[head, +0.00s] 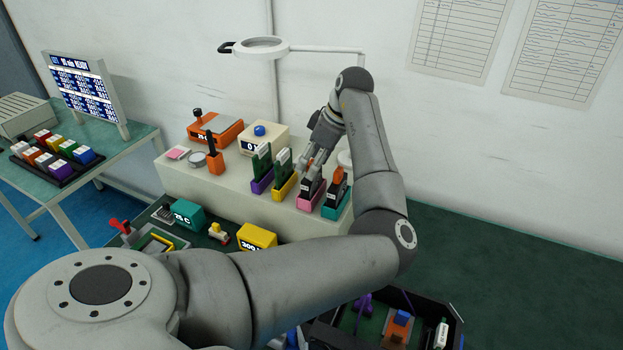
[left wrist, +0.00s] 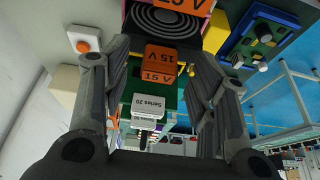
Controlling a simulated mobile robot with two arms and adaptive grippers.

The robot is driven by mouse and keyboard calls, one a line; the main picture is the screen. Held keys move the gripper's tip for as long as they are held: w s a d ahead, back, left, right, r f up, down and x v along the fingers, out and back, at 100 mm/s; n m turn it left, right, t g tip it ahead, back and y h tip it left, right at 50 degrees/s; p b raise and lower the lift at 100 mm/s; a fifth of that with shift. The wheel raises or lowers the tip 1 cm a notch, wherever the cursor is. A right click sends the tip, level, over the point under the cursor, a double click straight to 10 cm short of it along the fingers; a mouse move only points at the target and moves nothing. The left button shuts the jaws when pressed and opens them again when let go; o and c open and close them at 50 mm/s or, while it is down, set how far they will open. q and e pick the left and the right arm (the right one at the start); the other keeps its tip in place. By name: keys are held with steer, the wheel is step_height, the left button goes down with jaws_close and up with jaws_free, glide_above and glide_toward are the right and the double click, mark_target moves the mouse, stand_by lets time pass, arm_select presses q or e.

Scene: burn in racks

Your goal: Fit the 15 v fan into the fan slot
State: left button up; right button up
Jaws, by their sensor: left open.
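In the left wrist view, a dark fan face (left wrist: 168,20) with concentric rings and an orange 15 V label is at the top edge, partly cut off. An orange block marked 15 V (left wrist: 160,60) shows between the fingers. My left gripper (left wrist: 158,75) is open, with a finger on each side of that block and no clear contact. In the head view my left gripper (head: 312,160) is above the pink holder (head: 310,197), pointing down and partly hiding its dark module. I cannot make out the fan slot. My right gripper is not in view.
Purple (head: 262,185), yellow (head: 284,188) and teal (head: 337,207) holders stand in a row with the pink one on the pale shelf (head: 225,193). A black crate (head: 452,318) with a green board and parts is at lower right. A magnifier lamp (head: 262,47) hangs above.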

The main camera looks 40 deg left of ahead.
arm_select(q)
steer(key=shift+a+f, duration=0.1)
steer(key=shift+f, duration=0.15)
jaws_close()
steer(key=shift+r, duration=0.15)
